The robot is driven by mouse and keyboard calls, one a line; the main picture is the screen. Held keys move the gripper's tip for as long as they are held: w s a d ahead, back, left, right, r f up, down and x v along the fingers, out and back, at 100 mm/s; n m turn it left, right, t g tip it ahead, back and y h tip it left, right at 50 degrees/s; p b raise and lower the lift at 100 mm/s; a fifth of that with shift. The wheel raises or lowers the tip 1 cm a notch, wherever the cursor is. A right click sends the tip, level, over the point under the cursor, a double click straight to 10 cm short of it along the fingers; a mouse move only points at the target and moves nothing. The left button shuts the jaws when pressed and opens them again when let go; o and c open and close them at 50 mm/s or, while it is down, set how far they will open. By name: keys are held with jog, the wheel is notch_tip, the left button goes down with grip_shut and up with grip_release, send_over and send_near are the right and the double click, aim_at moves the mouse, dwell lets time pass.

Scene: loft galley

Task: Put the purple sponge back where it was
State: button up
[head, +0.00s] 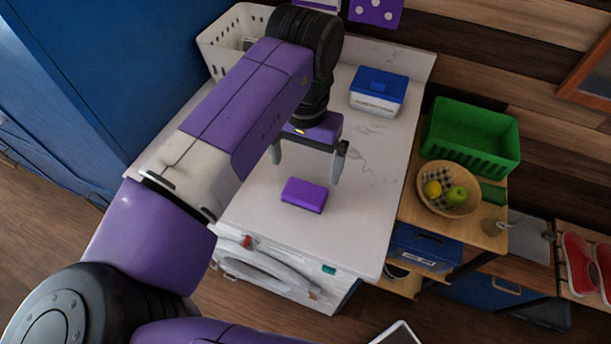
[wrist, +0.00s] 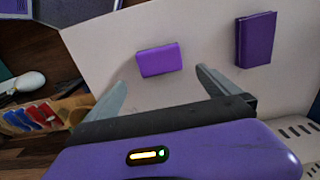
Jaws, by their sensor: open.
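The purple sponge (head: 304,195) lies flat on the white countertop (head: 345,225), toward its front edge. It also shows in the wrist view (wrist: 159,60), just beyond and between my fingertips. My gripper (head: 307,168) is open and empty, pointing down above the counter a little behind the sponge. In the wrist view, its two fingers (wrist: 160,80) are spread apart with nothing between them. The sponge appears apart from both fingers.
A darker purple block (wrist: 256,40) sits on the counter in the wrist view. A white basket (head: 222,48) and a blue-lidded box (head: 378,92) stand at the back. Right of the counter, a wooden shelf holds a green crate (head: 470,140) and a fruit bowl (head: 448,207).

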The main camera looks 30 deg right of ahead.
jog(key=shift+r, duration=1.5)
